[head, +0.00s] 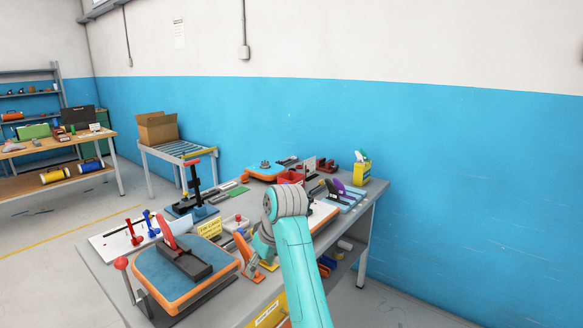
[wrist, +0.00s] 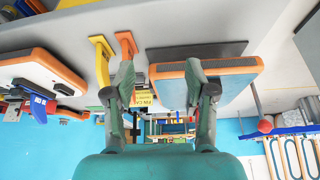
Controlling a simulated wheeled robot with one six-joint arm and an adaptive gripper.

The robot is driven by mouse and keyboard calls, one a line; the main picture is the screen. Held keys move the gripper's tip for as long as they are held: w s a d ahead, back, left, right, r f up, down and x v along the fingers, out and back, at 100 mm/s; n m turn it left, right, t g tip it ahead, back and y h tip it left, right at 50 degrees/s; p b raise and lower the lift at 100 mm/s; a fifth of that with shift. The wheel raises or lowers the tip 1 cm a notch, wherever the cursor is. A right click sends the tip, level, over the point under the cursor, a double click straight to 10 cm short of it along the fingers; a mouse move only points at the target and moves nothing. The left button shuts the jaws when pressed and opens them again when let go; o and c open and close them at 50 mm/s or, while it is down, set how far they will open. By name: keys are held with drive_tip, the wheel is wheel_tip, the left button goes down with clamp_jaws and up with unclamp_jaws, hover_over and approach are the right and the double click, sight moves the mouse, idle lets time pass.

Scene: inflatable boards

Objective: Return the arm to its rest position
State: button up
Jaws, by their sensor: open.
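My arm (head: 300,260) is teal and reaches over the workbench from the front, bent at a grey joint. In the wrist view my gripper (wrist: 160,78) is open, its two dark fingers spread with nothing held between them. The fingers stand in front of an orange-rimmed board (wrist: 228,78) and a yellow hook-like piece (wrist: 103,48). In the head view my gripper is mostly hidden beside the arm, near the bench's front edge.
The workbench (head: 100,262) is crowded. A black post press (head: 194,185) and a yellow container (head: 361,172) stand behind. Floor at the right is clear.

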drive_tip(key=s+d+f+m+t, duration=0.1)
drive_tip(key=s+d+f, duration=0.15)
drive_tip(key=f, duration=0.55)
drive_tip(key=s+d+f+m+t, duration=0.1)
drive_tip(key=s+d+f, duration=0.15)
drive_tip(key=f, duration=0.45)
drive_tip(key=s+d+f+m+t, duration=0.1)
drive_tip(key=s+d+f, duration=0.15)
drive_tip(key=f, duration=0.55)
drive_tip(key=s+d+f+m+t, duration=0.1)
drive_tip(key=s+d+f, duration=0.3)
drive_tip(key=s+f, duration=0.25)
drive_tip(key=s+d+f+m+t, duration=0.1)
drive_tip(key=s+d+f+t, duration=0.1)
drive_tip(key=s+d+f, duration=0.45)
drive_tip(key=s+d+r+m+t+h, duration=0.1)
drive_tip(key=s+d+r, duration=0.15)
drive_tip(key=s, duration=0.85)
drive_tip(key=s+d+r+m+t+h, duration=0.1)
drive_tip(key=s+d+m+t, duration=0.15)
drive_tip(key=s, duration=0.85)
drive_tip(key=s+d+r+t+h, duration=0.1)
drive_tip(key=s+d+r+t, duration=0.1)
drive_tip(key=s+r, duration=1.5)
drive_tip(key=shift+d+m, duration=0.45)
drive_tip(key=shift+d, duration=0.1)
